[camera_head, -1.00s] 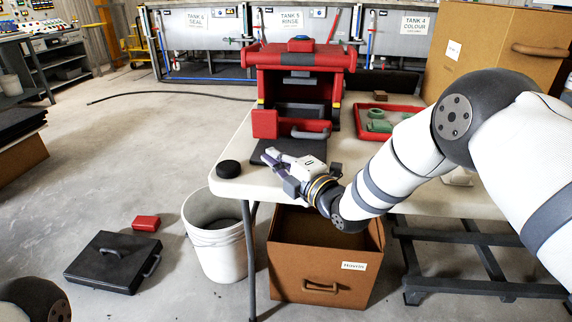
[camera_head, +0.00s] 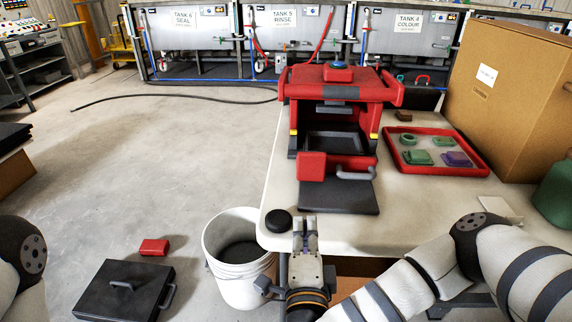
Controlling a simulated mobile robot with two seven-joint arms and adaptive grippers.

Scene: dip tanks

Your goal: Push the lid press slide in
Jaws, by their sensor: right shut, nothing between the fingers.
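The red lid press (camera_head: 372,92) stands on the white table, with a blue-green knob on top. Its slide shows at the front as a red block (camera_head: 312,167) with a grey handle (camera_head: 356,175). A dark tray part lies behind the block inside the frame. The slide sticks out towards me over a dark base plate (camera_head: 345,197). My right gripper (camera_head: 305,222) is shut and empty, pointing away from me at the table's near edge. It is nearer to me than the slide and apart from it. My left gripper is out of view.
A black puck (camera_head: 278,221) sits just left of my right gripper. A red tray (camera_head: 478,166) with green and purple pieces and a large cardboard box (camera_head: 510,110) stand to the right. A white bucket (camera_head: 225,262) stands on the floor by the table's edge.

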